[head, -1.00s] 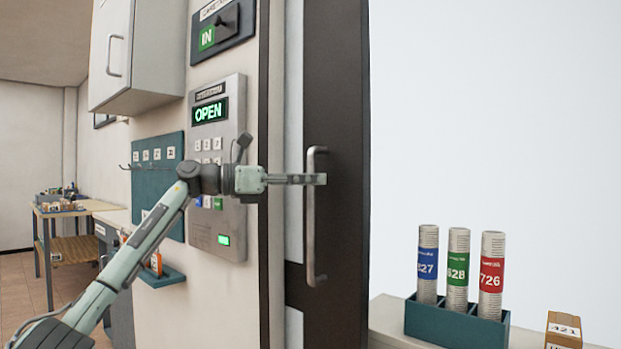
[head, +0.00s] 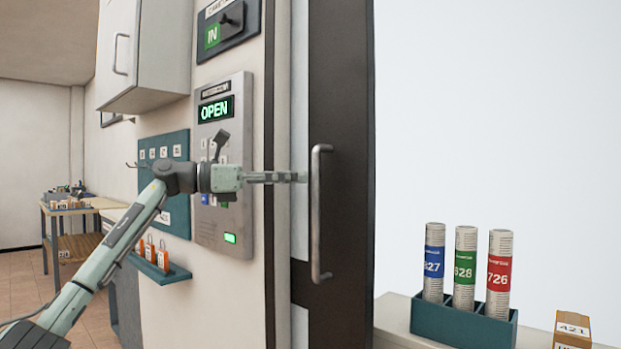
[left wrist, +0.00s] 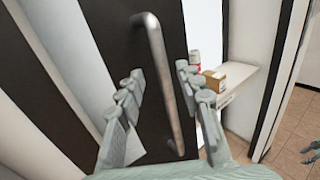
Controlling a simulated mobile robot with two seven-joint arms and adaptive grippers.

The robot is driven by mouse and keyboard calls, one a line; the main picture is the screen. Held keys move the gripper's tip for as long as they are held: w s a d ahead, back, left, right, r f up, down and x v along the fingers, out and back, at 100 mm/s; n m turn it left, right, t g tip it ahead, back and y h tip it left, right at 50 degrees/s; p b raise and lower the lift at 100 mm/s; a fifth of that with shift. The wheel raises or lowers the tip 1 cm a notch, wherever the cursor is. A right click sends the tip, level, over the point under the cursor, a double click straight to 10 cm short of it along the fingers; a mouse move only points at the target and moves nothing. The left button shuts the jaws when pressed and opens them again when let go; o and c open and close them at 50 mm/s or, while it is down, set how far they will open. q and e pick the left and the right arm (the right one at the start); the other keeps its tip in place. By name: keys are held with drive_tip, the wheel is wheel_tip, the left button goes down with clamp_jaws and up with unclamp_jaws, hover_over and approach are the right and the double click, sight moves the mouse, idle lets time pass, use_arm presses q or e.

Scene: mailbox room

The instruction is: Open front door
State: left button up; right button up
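The front door (head: 345,120) is a tall dark panel with a pale strip, right of the keypad wall. Its upright grey bar handle (head: 317,215) is on the dark part; the handle also shows in the left wrist view (left wrist: 168,85). My left gripper (head: 302,177) points right at the handle, its fingertips just left of the bar in the head view. In the left wrist view, its two fingers (left wrist: 160,82) are spread apart, with the bar seen between them and not clamped.
A keypad panel (head: 223,165) with a green OPEN display is on the wall behind my left wrist. A switch box (head: 228,22) reads IN. Right of the door, a pale shelf (head: 395,318) bears a teal holder (head: 430,320) of labelled tubes and a small box (head: 572,328).

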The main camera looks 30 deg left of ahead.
use_arm(q)
drive_tip(key=v, duration=0.6)
drive_tip(key=shift+s+a, duration=0.25)
